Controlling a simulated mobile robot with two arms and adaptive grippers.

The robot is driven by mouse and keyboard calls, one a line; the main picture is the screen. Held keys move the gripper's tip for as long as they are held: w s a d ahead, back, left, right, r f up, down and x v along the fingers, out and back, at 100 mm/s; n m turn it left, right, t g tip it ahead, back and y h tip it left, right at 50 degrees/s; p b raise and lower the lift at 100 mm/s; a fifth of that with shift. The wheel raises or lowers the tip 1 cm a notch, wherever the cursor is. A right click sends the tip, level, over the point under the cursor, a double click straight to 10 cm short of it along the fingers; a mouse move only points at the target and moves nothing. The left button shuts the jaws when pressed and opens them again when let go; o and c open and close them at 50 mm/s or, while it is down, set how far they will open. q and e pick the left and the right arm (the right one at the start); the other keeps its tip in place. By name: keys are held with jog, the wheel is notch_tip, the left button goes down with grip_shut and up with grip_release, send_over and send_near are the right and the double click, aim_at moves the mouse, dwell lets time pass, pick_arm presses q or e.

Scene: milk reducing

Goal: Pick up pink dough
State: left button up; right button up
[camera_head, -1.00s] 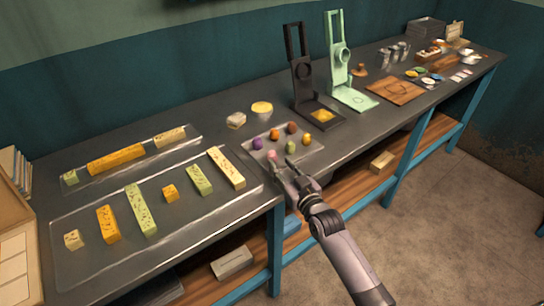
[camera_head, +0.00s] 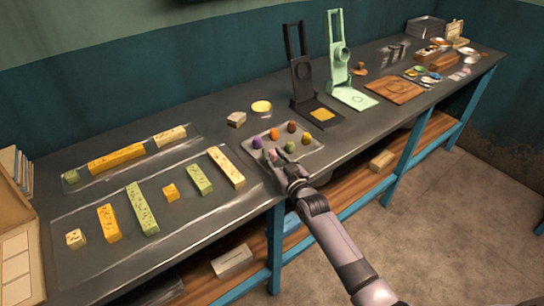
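The pink dough (camera_head: 272,154) is a small ball at the front left of a grey tray (camera_head: 318,151) on the dark table. My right gripper (camera_head: 277,158) reaches in from the lower right, with its fingertips right at the pink dough. Its fingers look apart, with the dough at or between them; contact cannot be made out. The fingers partly cover the dough. My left gripper is not in view.
Other dough balls share the tray: purple (camera_head: 257,142), orange (camera_head: 274,134), brown (camera_head: 292,127), green (camera_head: 290,147) and ochre (camera_head: 306,139). A black press (camera_head: 302,75) and a green press (camera_head: 337,60) stand behind. Long trays with coloured blocks lie left.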

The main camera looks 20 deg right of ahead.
jog(key=shift+c, duration=1.2)
